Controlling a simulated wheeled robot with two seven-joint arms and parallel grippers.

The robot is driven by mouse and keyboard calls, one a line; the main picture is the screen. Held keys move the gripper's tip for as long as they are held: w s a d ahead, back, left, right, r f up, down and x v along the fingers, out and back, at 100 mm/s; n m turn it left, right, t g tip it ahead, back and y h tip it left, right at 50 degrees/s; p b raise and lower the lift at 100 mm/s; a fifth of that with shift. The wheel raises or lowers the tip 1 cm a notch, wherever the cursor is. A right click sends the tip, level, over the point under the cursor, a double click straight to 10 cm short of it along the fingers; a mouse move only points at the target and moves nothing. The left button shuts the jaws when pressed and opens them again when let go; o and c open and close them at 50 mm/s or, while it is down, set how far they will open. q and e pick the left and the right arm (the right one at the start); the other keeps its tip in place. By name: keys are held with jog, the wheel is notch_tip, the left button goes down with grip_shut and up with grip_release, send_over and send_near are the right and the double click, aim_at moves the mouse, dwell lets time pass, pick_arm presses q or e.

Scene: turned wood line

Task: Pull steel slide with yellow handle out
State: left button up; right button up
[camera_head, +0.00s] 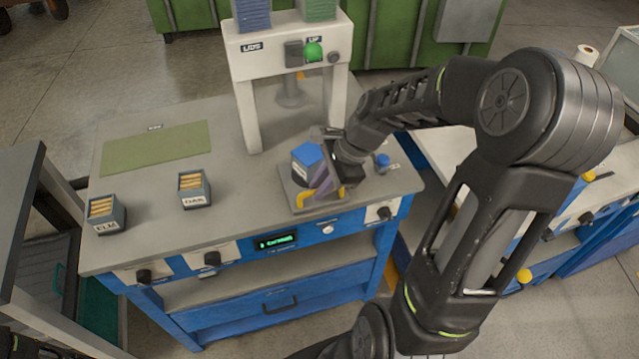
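The steel slide (288,190) is a flat grey plate on the workbench, in front of the white press frame. A blue-topped dark block (307,155) with a white label stands on the slide, just left of the gripper. My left gripper is not in view.
The white press frame (245,110) with a green button (312,52) stands behind the slide. Boxes labelled ELM (106,215) and OAK (195,190) stand on the left, near a green mat (156,148). Knobs and a lit display (276,241) line the bench front.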

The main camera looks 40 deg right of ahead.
jog(key=o, duration=0.4)
jog(key=shift+s, duration=0.25)
jog(key=shift+d+r, duration=0.15)
jog(key=shift+r, duration=0.35)
jog(key=v, duration=0.6)
jog(key=shift+s+d+r+b, duration=0.1)
jog(key=shift+s+r+b, duration=0.1)
jog(key=shift+r+b, duration=0.15)
